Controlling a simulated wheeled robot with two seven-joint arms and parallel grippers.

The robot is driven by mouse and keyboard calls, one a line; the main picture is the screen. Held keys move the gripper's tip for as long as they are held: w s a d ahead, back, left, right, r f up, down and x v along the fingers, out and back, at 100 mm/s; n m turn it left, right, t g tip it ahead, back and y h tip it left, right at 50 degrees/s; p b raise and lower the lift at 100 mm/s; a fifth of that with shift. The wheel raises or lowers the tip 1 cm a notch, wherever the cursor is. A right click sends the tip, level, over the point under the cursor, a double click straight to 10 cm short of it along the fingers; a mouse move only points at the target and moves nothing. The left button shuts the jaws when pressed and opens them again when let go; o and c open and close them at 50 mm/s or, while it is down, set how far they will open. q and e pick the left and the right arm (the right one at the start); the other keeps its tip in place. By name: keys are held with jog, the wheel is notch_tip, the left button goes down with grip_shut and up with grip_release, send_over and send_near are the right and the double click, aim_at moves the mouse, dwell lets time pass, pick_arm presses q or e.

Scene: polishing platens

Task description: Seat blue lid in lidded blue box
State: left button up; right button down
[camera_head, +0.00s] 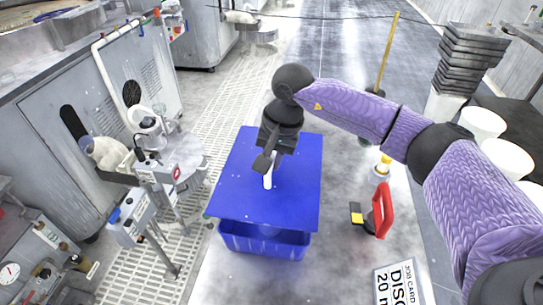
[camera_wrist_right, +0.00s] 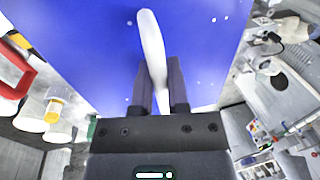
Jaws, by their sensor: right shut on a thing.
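The blue lid (camera_head: 240,185) is a flat blue sheet with a white upright handle (camera_head: 268,181). In the head view it lies over the blue box (camera_head: 265,241), whose front wall and part of its rim show below the lid's near edge. Whether the lid touches the rim cannot be told. My right gripper (camera_head: 269,163) is shut on the white handle. In the right wrist view my right gripper (camera_wrist_right: 161,80) has its fingers on both sides of the handle (camera_wrist_right: 151,38), with the blue lid (camera_wrist_right: 85,45) filling the background. My left gripper is not in view.
A red-handled tool (camera_head: 382,210) and a yellow-black block (camera_head: 356,213) stand right of the box. A job card (camera_head: 398,285) lies at the front right. Equipment on stands (camera_head: 150,180) is at left. Black trays (camera_head: 470,55) and white buckets (camera_head: 483,122) are at right.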

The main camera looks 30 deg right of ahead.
aim_at(273, 173)
notch_tip(273, 173, down, 5)
jog(key=b, duration=0.3)
jog(key=shift+r, duration=0.15)
jog(key=shift+f+b, duration=0.2)
jog(key=shift+b, duration=0.1)
dwell(1.1)
jog(key=shift+f+b, duration=0.95)
jog(key=c, duration=0.5)
grip_release()
jog(key=shift+c, duration=0.2)
